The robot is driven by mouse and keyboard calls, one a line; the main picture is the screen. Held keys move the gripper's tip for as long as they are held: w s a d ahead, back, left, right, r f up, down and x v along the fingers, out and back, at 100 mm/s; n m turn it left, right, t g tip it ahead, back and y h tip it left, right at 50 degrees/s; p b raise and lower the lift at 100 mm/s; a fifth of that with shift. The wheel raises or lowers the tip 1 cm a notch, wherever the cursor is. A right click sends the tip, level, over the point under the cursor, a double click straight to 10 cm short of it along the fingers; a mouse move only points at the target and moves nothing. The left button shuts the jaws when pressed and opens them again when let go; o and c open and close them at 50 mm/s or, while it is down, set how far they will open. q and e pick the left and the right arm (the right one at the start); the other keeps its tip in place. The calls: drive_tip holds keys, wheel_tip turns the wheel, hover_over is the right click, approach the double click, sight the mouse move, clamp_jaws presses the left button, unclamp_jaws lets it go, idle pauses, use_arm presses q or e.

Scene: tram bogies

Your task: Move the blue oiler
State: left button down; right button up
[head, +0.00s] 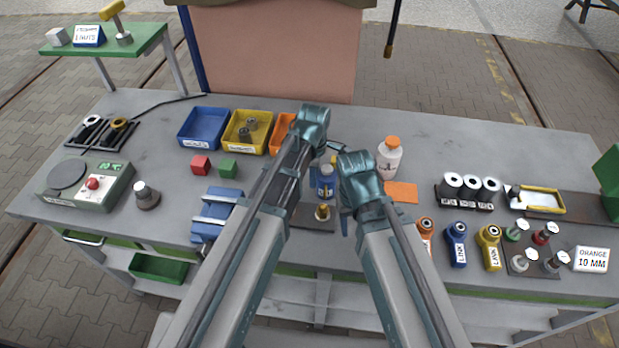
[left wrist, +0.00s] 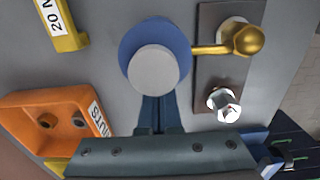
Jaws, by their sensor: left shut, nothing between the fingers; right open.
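The blue oiler (head: 325,182) stands upright on the bench in the middle of the head view, between my two arms. In the left wrist view the blue oiler (left wrist: 130,55) shows from above as a round blue body with a grey top; a brass spout reaches right. My left gripper (left wrist: 155,118) is shut and empty, its fingers right at the oiler's edge. I cannot tell whether they touch. In the head view my left gripper (head: 317,158) is partly hidden by its own wrist. My right gripper (head: 345,218) is open, right of the oiler, mostly hidden by its arm.
A dark plate (head: 302,217) with metal fittings lies just in front of the oiler. An orange bin (left wrist: 25,108) of nuts is close by.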

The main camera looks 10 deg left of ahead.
use_arm(q)
drive_tip(key=shift+a, duration=1.8)
drive_tip(key=shift+w+a+r+p, duration=0.1)
drive_tip(key=shift+a+r+p, duration=0.15)
drive_tip(key=shift+r+p, duration=0.4)
use_arm(e)
drive_tip(key=shift+r, duration=0.6)
use_arm(q)
wheel_tip(320, 180, up, 9)
drive_tip(key=p, duration=0.8)
drive_tip(key=shift+p, duration=0.4)
use_arm(e)
wheel_tip(320, 180, up, 9)
use_arm(q)
drive_tip(key=shift+d+f, duration=0.1)
drive_tip(key=shift+f, duration=0.1)
use_arm(e)
drive_tip(key=shift+f, duration=0.2)
